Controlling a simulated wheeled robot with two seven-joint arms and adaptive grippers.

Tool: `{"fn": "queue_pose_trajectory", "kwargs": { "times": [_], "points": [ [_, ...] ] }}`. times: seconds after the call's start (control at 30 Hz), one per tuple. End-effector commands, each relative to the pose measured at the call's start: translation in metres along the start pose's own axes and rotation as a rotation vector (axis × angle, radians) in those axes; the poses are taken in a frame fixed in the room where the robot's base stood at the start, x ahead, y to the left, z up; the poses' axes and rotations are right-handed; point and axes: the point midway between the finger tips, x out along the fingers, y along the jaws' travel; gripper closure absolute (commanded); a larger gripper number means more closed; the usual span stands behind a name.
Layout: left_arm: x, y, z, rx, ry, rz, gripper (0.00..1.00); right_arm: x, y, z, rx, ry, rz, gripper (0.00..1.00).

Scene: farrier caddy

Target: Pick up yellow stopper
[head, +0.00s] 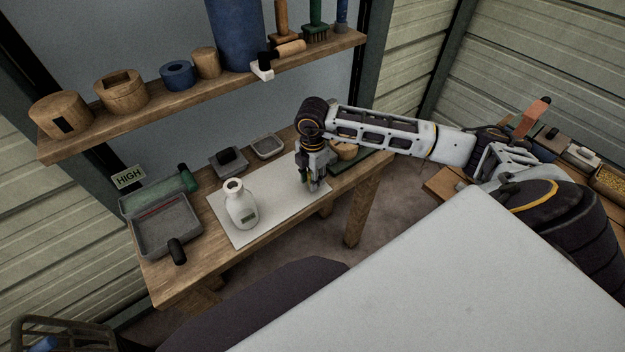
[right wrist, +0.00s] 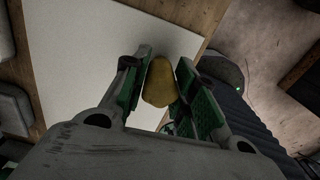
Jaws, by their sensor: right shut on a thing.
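The yellow stopper (right wrist: 160,82) is between the two green-padded fingers of my right gripper (right wrist: 162,88) in the right wrist view. The fingers are shut on its sides. In the head view my right gripper (head: 316,184) points down over the right end of the white mat (head: 275,225); the stopper cannot be made out there. Whether it touches the mat is unclear. A white bottle (head: 241,207) with an open neck stands upright on the mat, left of the gripper. My left gripper is not in view.
A grey tray (head: 165,237) and a green cylinder (head: 160,195) are at the bench's left. Two small grey trays, one being this (head: 267,147), sit at the back. A loaded wooden shelf (head: 200,98) hangs above. The mat between bottle and gripper is clear.

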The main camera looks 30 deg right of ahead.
Motion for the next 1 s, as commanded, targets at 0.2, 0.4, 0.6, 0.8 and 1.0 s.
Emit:
{"fn": "queue_pose_trajectory", "kwargs": {
  "times": [0.2, 0.4, 0.6, 0.8, 1.0],
  "points": [
    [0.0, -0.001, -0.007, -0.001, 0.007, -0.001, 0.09, 0.0, 0.0, 0.0, 0.0, 0.0, 0.0, 1.0],
    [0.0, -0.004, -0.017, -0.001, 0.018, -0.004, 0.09, -0.001, 0.0, 0.0, 0.0, 0.0, 0.0, 1.0],
    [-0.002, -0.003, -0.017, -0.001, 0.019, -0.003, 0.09, -0.004, 0.0, 0.0, 0.0, 0.0, 0.0, 1.0],
    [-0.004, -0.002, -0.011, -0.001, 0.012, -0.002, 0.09, -0.008, 0.0, 0.0, 0.0, 0.0, 0.0, 1.0],
    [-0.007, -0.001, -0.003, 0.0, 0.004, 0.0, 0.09, -0.011, 0.0, 0.0, 0.0, 0.0, 0.0, 1.0]
  ]
}}
